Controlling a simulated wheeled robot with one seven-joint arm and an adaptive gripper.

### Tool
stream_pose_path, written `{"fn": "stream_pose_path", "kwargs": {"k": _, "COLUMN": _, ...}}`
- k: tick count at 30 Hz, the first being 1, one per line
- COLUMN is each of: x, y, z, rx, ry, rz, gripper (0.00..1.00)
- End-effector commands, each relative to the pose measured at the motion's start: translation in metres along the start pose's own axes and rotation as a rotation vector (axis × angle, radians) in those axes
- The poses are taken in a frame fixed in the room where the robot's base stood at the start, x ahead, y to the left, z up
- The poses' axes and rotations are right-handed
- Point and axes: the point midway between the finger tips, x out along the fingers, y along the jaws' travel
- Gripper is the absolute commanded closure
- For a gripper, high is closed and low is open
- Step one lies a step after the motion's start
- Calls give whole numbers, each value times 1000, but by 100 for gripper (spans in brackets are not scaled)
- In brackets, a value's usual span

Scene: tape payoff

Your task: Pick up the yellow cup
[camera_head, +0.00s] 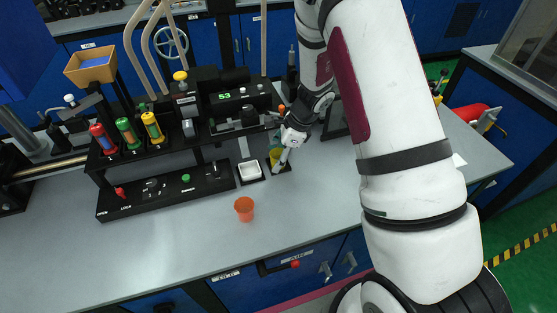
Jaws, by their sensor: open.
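The yellow cup (275,157) stands on a small dark base at the back of the grey bench, right of a white square dish. My gripper (282,160) is right at the cup, coming from the upper right, and covers part of it. The jaws are open. I cannot tell from this view whether the fingers are around the cup or beside it, or whether they touch it.
An orange cup (244,209) stands on the bench (150,250) nearer the front. The white dish (250,170) is just left of the yellow cup. A black machine with red, green and yellow cylinders (128,132) fills the left back. The front of the bench is clear.

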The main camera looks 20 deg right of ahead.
Motion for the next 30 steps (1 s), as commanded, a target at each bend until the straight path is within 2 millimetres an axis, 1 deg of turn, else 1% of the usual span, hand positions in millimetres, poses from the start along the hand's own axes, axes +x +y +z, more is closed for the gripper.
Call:
{"fn": "stream_pose_path", "kwargs": {"k": 5, "x": 0, "y": 0, "z": 0, "rx": 0, "ry": 0, "rz": 0, "gripper": 36}}
{"fn": "stream_pose_path", "kwargs": {"k": 6, "x": 0, "y": 0, "z": 0, "rx": 0, "ry": 0, "rz": 0, "gripper": 40}}
{"fn": "stream_pose_path", "kwargs": {"k": 11, "x": 0, "y": 0, "z": 0, "rx": 0, "ry": -1, "rz": 0, "gripper": 76}}
{"fn": "stream_pose_path", "kwargs": {"k": 12, "x": 0, "y": 0, "z": 0, "rx": 0, "ry": -1, "rz": 0, "gripper": 80}}
{"fn": "stream_pose_path", "kwargs": {"k": 23, "x": -1, "y": 0, "z": 1, "rx": -1, "ry": -1, "rz": 0, "gripper": 80}}
{"fn": "stream_pose_path", "kwargs": {"k": 26, "x": -5, "y": -1, "z": 2, "rx": -1, "ry": -1, "rz": -1, "gripper": 80}}
{"fn": "stream_pose_path", "kwargs": {"k": 30, "x": -16, "y": -2, "z": 8, "rx": -2, "ry": -2, "rz": -2, "gripper": 80}}
